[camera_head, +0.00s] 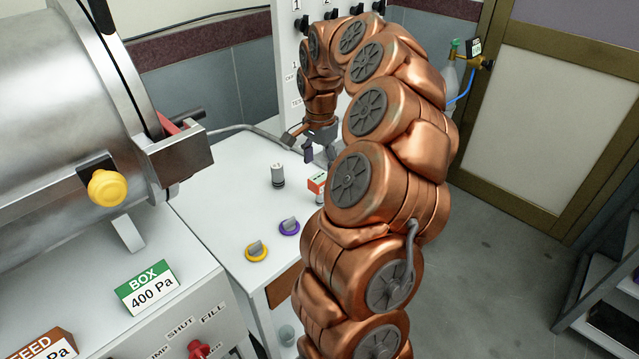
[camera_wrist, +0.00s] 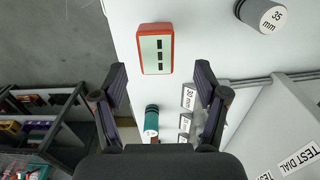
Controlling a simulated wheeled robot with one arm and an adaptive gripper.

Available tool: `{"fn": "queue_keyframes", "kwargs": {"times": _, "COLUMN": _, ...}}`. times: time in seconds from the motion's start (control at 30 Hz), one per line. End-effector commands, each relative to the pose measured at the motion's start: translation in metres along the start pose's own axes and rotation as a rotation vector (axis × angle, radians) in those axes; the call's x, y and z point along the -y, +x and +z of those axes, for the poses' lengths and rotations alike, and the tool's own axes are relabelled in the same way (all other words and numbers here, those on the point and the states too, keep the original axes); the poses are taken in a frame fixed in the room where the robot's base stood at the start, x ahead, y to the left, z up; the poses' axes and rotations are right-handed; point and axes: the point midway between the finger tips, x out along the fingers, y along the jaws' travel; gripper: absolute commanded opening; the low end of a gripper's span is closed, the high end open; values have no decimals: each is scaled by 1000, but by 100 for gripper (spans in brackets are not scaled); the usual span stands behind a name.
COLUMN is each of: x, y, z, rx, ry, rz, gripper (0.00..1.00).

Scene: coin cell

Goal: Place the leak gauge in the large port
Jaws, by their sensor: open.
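A small orange-red box with a pale face and dark marks (camera_wrist: 156,50) lies on the white bench, and looks like the leak gauge. In the head view the box (camera_head: 316,183) is partly hidden by my arm. My gripper (camera_head: 320,152) is open and empty above the bench; in the wrist view its two dark fingers (camera_wrist: 160,78) are spread wide, with the box just beyond their tips and between their lines. I cannot identify the large port in either view.
Yellow (camera_head: 257,252) and purple (camera_head: 289,227) knobbed discs sit on the bench. A large metal chamber (camera_head: 70,110) stands left. A shelf (camera_wrist: 40,125) is beyond the bench edge.

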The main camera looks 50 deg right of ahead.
Motion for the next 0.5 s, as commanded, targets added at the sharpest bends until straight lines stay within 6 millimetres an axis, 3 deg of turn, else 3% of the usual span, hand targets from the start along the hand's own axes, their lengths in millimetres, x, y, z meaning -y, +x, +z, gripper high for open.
{"fn": "queue_keyframes", "kwargs": {"times": 0.27, "x": -3, "y": 18, "z": 1, "rx": 2, "ry": 0, "rz": 1, "gripper": 73}}
{"fn": "queue_keyframes", "kwargs": {"times": 0.5, "x": -6, "y": 48, "z": 2, "rx": 3, "ry": 1, "rz": 2, "gripper": 73}}
